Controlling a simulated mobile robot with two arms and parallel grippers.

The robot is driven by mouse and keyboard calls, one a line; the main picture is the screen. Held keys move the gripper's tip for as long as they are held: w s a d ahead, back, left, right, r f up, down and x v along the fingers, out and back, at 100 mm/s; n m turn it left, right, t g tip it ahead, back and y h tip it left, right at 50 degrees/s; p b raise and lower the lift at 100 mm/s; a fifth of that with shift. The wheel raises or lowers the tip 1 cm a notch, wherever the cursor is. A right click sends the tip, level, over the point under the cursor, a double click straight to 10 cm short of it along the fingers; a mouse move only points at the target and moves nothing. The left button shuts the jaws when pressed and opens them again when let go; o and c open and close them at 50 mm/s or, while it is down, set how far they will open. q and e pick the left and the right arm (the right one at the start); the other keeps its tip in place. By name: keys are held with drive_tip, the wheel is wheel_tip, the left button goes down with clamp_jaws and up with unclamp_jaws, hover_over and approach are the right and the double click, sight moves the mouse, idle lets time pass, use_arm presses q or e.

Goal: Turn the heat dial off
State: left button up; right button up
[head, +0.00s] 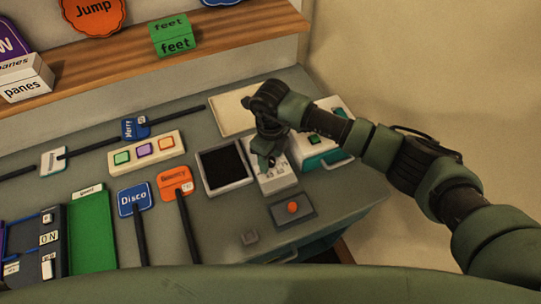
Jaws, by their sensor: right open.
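My right gripper (266,161) reaches in from the right and points down over a small white box (279,181) with dark markings on its top. Its fingers are at the box's top face. The gripper is open, though its fingertips are small and dark here. A heat dial does not show clearly; the gripper hides part of the box's top, and I cannot tell whether a dial is between the fingers. My left gripper is not in view.
A dark-screened panel (222,165) stands just left of the box. A dark plate with an orange button (292,208) lies in front. A white-and-teal box (313,153) is behind right. Disco (133,199) and Bouncy (174,182) paddles lie left. A wooden shelf (125,66) runs behind.

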clamp_jaws()
drive_tip(key=shift+m, duration=0.3)
drive_tip(key=m+b, duration=0.2)
drive_tip(key=m, duration=0.1)
drive_tip(key=shift+f+m+b, duration=0.15)
drive_tip(key=shift+m+b, duration=0.15)
drive_tip(key=shift+b, duration=0.1)
drive_tip(key=m+b, duration=0.2)
drive_tip(key=m, duration=0.3)
drive_tip(key=shift+b, duration=0.4)
drive_tip(key=m+b, duration=0.2)
drive_tip(key=m, duration=0.3)
drive_tip(key=shift+m, duration=0.4)
drive_tip(key=m, duration=0.2)
drive_tip(key=m+b, duration=0.1)
drive_tip(key=m, duration=0.1)
drive_tip(key=shift+r+m, duration=0.2)
drive_tip(key=shift+m, duration=0.2)
